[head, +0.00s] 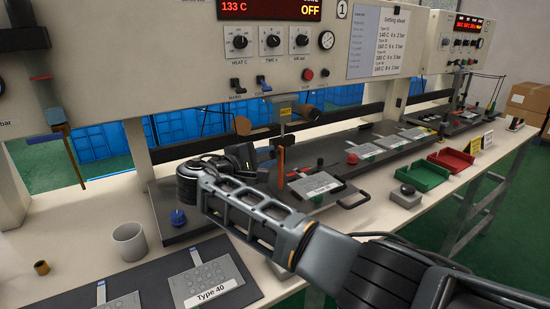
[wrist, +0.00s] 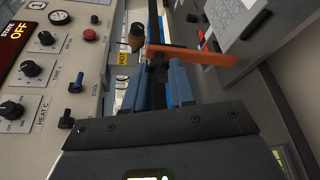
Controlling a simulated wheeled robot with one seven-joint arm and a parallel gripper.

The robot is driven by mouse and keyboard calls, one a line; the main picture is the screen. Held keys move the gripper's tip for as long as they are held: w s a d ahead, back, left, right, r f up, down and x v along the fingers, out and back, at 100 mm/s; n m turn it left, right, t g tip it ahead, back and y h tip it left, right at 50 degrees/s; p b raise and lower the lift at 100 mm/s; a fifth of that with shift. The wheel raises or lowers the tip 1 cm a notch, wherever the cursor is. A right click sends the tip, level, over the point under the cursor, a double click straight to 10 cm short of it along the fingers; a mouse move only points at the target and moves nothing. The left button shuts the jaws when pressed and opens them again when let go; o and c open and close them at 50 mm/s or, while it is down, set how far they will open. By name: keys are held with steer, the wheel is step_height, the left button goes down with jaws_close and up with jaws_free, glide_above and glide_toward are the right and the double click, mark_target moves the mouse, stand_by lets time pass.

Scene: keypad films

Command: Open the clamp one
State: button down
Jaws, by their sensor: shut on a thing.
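My gripper (wrist: 158,72) reaches away from me under the press of the station marked 1, and in the head view it (head: 268,157) shows side-on. Its fingers are shut on an orange bar (wrist: 205,56), which I take to be the lever of clamp one. The exact grip is partly hidden by the dark fingertips. A yellow HOT label (head: 286,111) is on the press behind it; it also shows in the wrist view (wrist: 123,58).
The control panel (head: 225,50) with knobs and switches is close above my gripper. A labelled plate (head: 318,187) lies to its right, with a red tray (head: 452,160) and a green tray (head: 424,178) farther right. A grey cup (head: 129,243) and blue knob (head: 178,218) stand left.

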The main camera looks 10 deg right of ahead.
steer(key=shift+s+a+f+n+t+h+b, duration=0.15)
steer(key=shift+a+f+t+h+b, duration=0.1)
steer(key=shift+a+f+h+b, duration=0.15)
steer(key=shift+s+a+f+n+t+h+b, duration=0.15)
steer(key=shift+a+t+h+b, duration=0.1)
steer(key=shift+a+h+b, duration=0.15)
steer(key=c, duration=0.9)
jaws_free()
steer(key=shift+c, duration=0.2)
steer(key=v, duration=0.7)
steer(key=shift+s+a, duration=0.25)
steer(key=shift+a, duration=0.05)
steer(key=shift+a, duration=0.1)
